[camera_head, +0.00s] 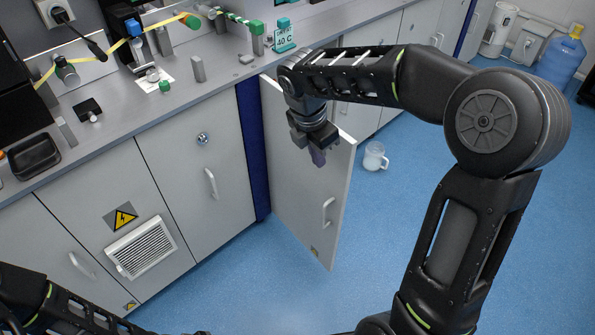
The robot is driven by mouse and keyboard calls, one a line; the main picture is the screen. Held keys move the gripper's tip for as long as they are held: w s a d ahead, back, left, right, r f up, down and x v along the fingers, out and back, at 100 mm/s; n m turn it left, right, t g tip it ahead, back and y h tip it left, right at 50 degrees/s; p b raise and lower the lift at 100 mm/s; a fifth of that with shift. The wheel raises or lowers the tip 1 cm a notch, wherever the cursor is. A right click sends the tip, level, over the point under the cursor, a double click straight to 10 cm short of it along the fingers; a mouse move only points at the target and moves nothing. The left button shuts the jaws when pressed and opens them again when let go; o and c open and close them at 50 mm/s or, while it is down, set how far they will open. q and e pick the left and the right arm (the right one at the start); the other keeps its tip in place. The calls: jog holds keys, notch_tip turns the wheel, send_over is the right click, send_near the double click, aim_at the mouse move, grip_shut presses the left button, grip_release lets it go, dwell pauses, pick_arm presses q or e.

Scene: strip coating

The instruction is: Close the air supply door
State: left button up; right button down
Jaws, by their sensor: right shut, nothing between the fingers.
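The air supply door (290,192), a light grey cabinet panel with a white handle (327,210), stands swung open, out from the counter front into the room. A dark blue cabinet edge (254,150) shows beside its hinge side. My right gripper (319,160) is shut and empty, pointing down in front of the door's upper part in the picture. I cannot tell whether it touches the door. My right arm covers part of the door's top edge. My left arm (60,305) comes in at the lower left; its gripper is not in view.
The grey counter (180,110) above carries fittings, a black tray (33,156) and a "40 C" sign (285,38). A white mug-like container (374,157) stands on the blue floor right of the door. A water bottle (562,57) stands far right. Floor before the cabinets is clear.

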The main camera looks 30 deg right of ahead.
aim_at(338, 168)
jog(key=shift+d+r, duration=0.35)
jog(key=shift+r, duration=0.25)
jog(key=d+f, duration=0.1)
jog(key=f, duration=0.2)
jog(key=d+f+b, duration=0.1)
jog(key=d+f, duration=0.1)
jog(key=f, duration=0.1)
jog(key=w+d+f+b, duration=0.1)
jog(key=d+f, duration=0.1)
jog(key=f, duration=0.2)
jog(key=shift+w+d, duration=0.1)
jog(key=shift+d, duration=0.15)
jog(key=shift+w+d, duration=0.1)
jog(key=shift+d, duration=0.25)
jog(key=shift+r, duration=0.1)
